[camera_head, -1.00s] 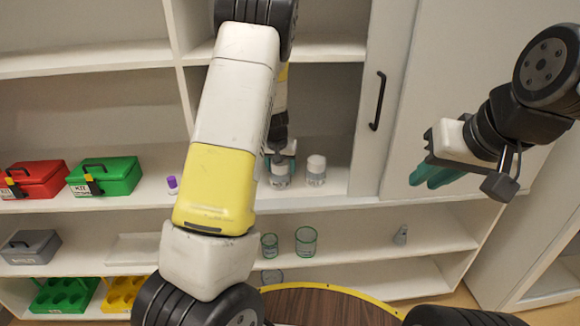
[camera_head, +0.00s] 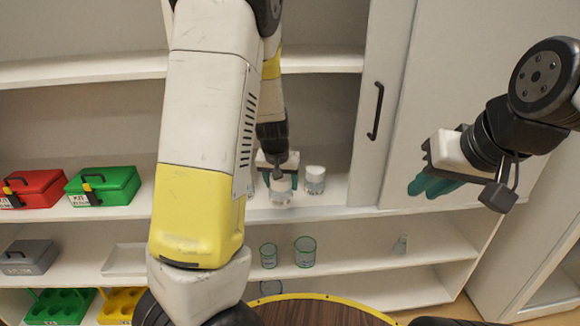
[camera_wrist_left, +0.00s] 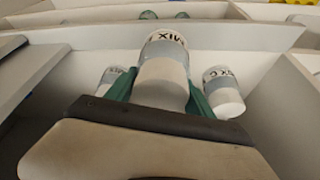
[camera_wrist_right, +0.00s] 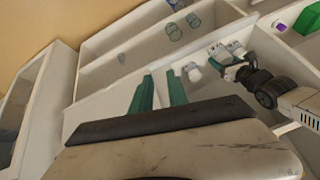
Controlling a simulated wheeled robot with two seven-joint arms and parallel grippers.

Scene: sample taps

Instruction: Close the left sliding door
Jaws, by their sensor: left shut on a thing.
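A pale sliding door panel (camera_head: 389,50) with a dark vertical handle (camera_head: 375,110) stands at the right of the open shelf bay. A second pale panel (camera_head: 470,60) overlaps it to the right. My left gripper (camera_head: 279,172) is shut on a white-capped jar (camera_head: 281,191) at the shelf front. In the left wrist view this jar (camera_wrist_left: 163,75) reads "MIX" and sits between the green fingers. I cannot tell whether it touches the shelf. My right gripper (camera_head: 430,186) is open and empty in front of the panels; its parted fingers (camera_wrist_right: 160,76) show in the right wrist view.
A second jar (camera_head: 315,180) stands close to the held one. Red (camera_head: 34,189) and green (camera_head: 103,187) kit boxes sit on the left of this shelf. Green-tinted beakers (camera_head: 305,251) stand on the shelf below. A round brown table (camera_head: 300,312) is in front.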

